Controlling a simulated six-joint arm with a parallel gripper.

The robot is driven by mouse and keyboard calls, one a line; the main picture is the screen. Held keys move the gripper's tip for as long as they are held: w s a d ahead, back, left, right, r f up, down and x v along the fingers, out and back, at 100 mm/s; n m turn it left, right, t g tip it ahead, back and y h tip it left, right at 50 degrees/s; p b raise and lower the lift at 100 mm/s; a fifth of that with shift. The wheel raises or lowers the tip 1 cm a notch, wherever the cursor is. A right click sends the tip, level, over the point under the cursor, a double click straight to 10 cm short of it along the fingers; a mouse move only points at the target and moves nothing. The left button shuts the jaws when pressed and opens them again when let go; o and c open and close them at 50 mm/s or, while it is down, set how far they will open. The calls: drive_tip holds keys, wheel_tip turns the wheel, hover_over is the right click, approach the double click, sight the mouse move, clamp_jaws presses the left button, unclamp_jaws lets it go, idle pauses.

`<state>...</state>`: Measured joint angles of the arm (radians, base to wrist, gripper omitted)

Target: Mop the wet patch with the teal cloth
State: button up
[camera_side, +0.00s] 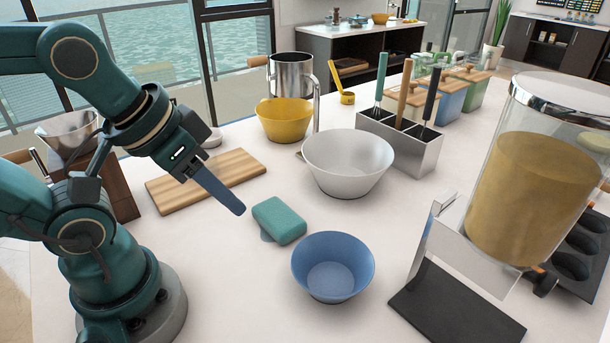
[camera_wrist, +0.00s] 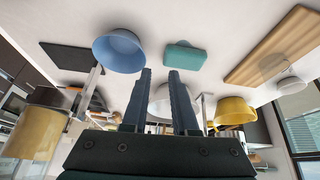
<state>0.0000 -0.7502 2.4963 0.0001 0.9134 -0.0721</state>
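The teal cloth (camera_side: 279,218), a thick folded block, lies on the white counter between the wooden board and the blue bowl. It also shows in the wrist view (camera_wrist: 184,58). A small bluish edge of what looks like the wet patch (camera_side: 266,237) shows at the cloth's lower left; the cloth hides the rest. My gripper (camera_side: 239,209) is above the counter, left of the cloth in the side view and apart from it. In the wrist view my gripper (camera_wrist: 160,72) has its two fingers apart with nothing held between them.
The blue bowl (camera_side: 333,266) stands close to the cloth's right. A white bowl (camera_side: 348,160) and a yellow bowl (camera_side: 284,121) stand behind. The wooden board (camera_side: 206,181) lies behind left. A large dispenser (camera_side: 535,185) stands right. The counter in front of the cloth is clear.

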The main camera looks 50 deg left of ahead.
drive_tip(key=w+r+n, duration=0.1)
drive_tip(key=n, duration=0.1)
drive_tip(key=w+a+r+n, duration=0.1)
drive_tip(key=w+n, duration=0.1)
drive_tip(key=w+a+r+n, duration=0.1)
drive_tip(key=shift+w+r+n+g+y, duration=0.25)
drive_tip(key=shift+r+n+g+y, duration=0.05)
drive_tip(key=shift+r+n, duration=0.1)
clamp_jaws()
drive_tip(key=n+g, duration=0.5)
drive_tip(key=n, duration=0.6)
hover_over(251, 197)
wheel_tip(251, 197, down, 10)
wheel_tip(251, 197, down, 9)
drive_tip(key=shift+f, duration=0.1)
drive_tip(key=d, duration=0.2)
drive_tip(key=shift+d+r, duration=0.25)
drive_tip(key=shift+d, duration=0.7)
